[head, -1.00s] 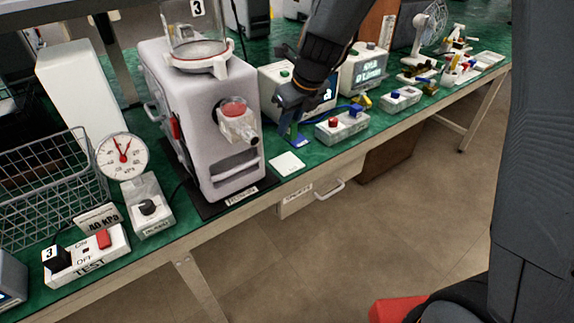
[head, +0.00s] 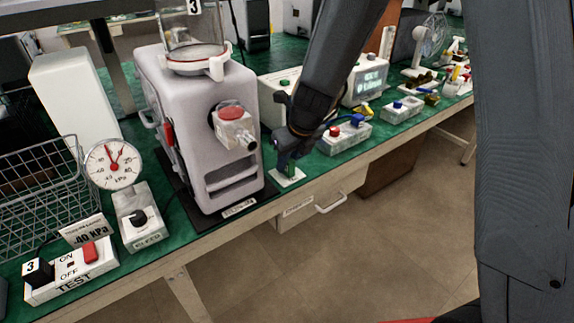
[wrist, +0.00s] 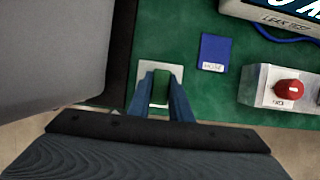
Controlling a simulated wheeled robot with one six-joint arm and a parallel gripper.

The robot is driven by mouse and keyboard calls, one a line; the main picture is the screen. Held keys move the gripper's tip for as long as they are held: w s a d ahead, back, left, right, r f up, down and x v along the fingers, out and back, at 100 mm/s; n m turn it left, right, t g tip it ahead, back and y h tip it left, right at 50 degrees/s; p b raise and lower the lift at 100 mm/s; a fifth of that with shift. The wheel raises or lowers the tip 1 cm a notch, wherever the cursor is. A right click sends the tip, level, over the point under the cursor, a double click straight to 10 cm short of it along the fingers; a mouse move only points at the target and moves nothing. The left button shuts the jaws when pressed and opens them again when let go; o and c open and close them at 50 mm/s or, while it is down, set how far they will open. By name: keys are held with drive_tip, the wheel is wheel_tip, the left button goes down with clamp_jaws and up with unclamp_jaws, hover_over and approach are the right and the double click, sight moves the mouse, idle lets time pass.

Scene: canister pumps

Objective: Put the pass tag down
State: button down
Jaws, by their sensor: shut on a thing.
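My gripper (head: 286,164) points down over a small white square pad (head: 288,179) on the green bench, right of the pump. In the wrist view its two blue fingers (wrist: 161,92) are shut on a small green tag (wrist: 160,86), which I take as the pass tag. The tag is over the white pad (wrist: 149,70), whose edges show around it. I cannot tell whether the tag touches the pad. In the head view the fingers largely hide the tag.
The white pump (head: 205,120) stands close left of my gripper on a dark mat. A blue card (wrist: 213,52) lies right of the pad. A box with a red knob (wrist: 288,88) is farther right. The bench's front edge (wrist: 215,118) is near.

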drive_tip(key=shift+f, duration=0.15)
drive_tip(key=c, duration=1.6)
unclamp_jaws()
drive_tip(key=shift+r, duration=0.45)
drive_tip(key=p+v, duration=0.4)
drive_tip(key=v, duration=0.7)
drive_tip(key=shift+s+d+f+n+g+h, duration=0.5)
drive_tip(key=shift+s+d+n, duration=2.4)
drive_tip(key=shift+n, duration=1.95)
drive_tip(key=shift+s+d+f+n+g+h, duration=0.45)
drive_tip(key=shift+s+d+n, duration=1.75)
drive_tip(key=shift+s+n, duration=2)
drive_tip(key=shift+s+d+f+n+g+h, duration=0.25)
drive_tip(key=shift+s+d+f+n+g, duration=0.35)
drive_tip(key=shift+s+d+n, duration=3.45)
